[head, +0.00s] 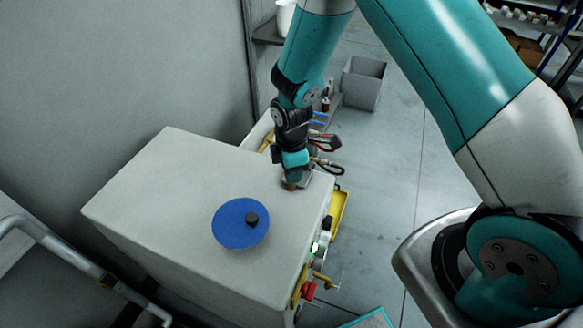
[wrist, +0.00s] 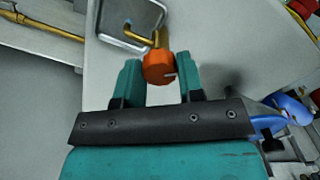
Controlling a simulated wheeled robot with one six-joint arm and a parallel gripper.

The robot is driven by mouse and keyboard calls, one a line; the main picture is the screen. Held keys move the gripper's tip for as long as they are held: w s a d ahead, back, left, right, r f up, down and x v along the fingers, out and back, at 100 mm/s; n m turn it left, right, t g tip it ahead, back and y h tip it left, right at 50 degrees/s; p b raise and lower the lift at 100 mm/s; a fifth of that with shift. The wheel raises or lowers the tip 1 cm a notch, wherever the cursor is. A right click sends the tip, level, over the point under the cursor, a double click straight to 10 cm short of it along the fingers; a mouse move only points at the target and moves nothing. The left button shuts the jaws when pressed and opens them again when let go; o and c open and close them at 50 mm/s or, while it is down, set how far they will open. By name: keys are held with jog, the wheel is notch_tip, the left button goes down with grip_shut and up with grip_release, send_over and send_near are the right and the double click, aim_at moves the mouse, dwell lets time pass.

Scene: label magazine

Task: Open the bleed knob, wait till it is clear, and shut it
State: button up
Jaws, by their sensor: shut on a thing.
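The bleed knob (wrist: 158,70) is orange, with a short pale mark on its lower right edge in the wrist view. It sits on a brass pipe (wrist: 142,37) whose bent end hangs over a shallow grey metal tray (wrist: 108,22). In the head view my gripper (head: 292,178) points down at the far right corner of the white cabinet top (head: 165,180) and mostly hides the knob.
A blue disc (head: 232,226) with a black knob lies on the cabinet top. Red and green controls (head: 318,245) stick out from the cabinet's right side. Tools (head: 325,142) lie behind my gripper. A grey bin (head: 362,83) stands on the floor beyond. The left of the top is clear.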

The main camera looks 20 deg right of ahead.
jog(key=m, duration=1.4)
jog(key=shift+r+m, duration=0.1)
jog(key=shift+m, duration=0.3)
jog(key=m, duration=1)
jog(key=shift+w+m, duration=0.1)
jog(key=shift+m, duration=0.2)
jog(key=o, duration=0.9)
